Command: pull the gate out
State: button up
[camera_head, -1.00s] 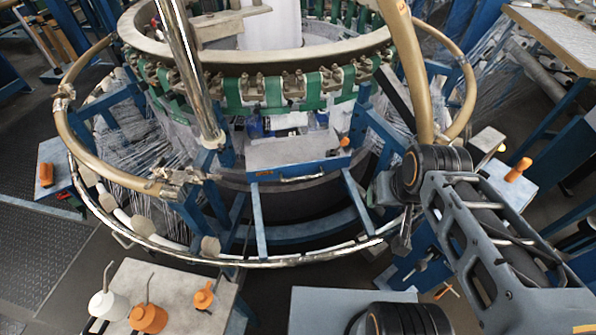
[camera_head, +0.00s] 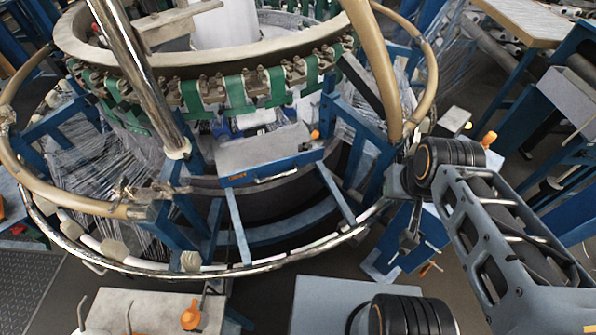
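What looks like the gate, a blue-fronted panel (camera_head: 272,167) with a bar handle and a grey top, is set in the front of the circular loom (camera_head: 180,73). Two blue rails run from it toward the loom's outer ring. My gripper (camera_head: 408,240) hangs at the end of my arm on the right, near the ring's right side. It is to the right of the panel and well apart from it. The gripper looks small and dark here, and I cannot make out its fingers.
A tan tube ring (camera_head: 70,201) and a shiny lower rail circle the loom. A tan post (camera_head: 378,62) rises between the panel and my arm. Blue frames stand at right.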

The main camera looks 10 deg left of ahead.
aim_at(241, 160)
jog(key=z, duration=0.25)
jog(key=k, duration=0.4)
jog(key=u, duration=1.1)
jog(key=i, duration=0.5)
jog(key=z, duration=0.05)
